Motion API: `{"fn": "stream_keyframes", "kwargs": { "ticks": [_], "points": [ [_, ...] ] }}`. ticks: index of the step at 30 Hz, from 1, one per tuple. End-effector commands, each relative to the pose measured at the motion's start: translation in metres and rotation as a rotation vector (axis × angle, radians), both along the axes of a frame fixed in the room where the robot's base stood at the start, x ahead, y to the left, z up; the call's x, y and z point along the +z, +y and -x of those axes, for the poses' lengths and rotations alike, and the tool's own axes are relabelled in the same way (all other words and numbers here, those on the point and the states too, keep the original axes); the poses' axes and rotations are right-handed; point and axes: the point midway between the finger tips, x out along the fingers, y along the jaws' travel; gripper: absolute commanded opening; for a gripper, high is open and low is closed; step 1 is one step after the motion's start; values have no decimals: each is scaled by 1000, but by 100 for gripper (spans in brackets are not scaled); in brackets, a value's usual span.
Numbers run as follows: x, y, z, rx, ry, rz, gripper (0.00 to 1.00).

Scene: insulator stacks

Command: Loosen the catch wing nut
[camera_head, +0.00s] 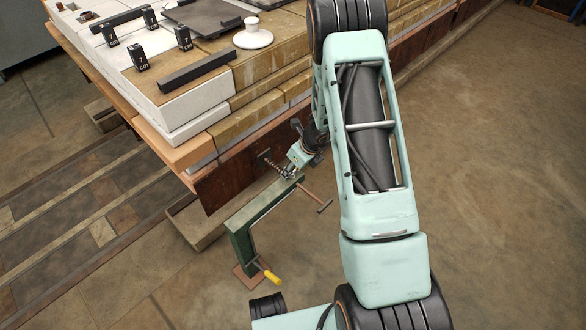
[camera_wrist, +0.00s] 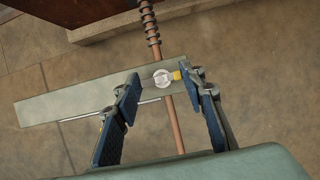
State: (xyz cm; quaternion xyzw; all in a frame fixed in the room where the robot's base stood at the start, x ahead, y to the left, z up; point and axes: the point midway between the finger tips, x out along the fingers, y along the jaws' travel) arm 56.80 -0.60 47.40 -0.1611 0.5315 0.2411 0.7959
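In the wrist view, a small silver round piece with a yellow tab, which looks like the catch wing nut (camera_wrist: 162,78), sits on a grey-green bar (camera_wrist: 60,107). My gripper (camera_wrist: 165,82) is open, one dark-padded finger on each side of it. The right fingertip is close to the yellow tab; I cannot tell whether they touch. A copper rod (camera_wrist: 172,122) with a spring passes by the nut. In the head view my gripper (camera_head: 290,172) is at the top of the green stand (camera_head: 240,238), and hides the nut there.
The stack of slabs (camera_head: 200,130) rises just beyond my gripper, with a dark board along its side. A yellow handle (camera_head: 272,278) is low on the stand. The floor at right is clear.

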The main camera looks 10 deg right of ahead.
Motion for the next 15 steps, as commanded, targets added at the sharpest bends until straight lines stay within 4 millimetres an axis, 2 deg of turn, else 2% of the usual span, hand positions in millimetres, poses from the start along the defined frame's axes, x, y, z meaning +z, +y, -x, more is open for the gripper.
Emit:
{"fn": "stream_keyframes", "kwargs": {
  "ticks": [1,6,15],
  "points": [
    [0,0,0,0,1,-1,30],
    [0,0,0,0,1,-1,13],
    [1,-1,1,43,1,0,13]
  ]
}}
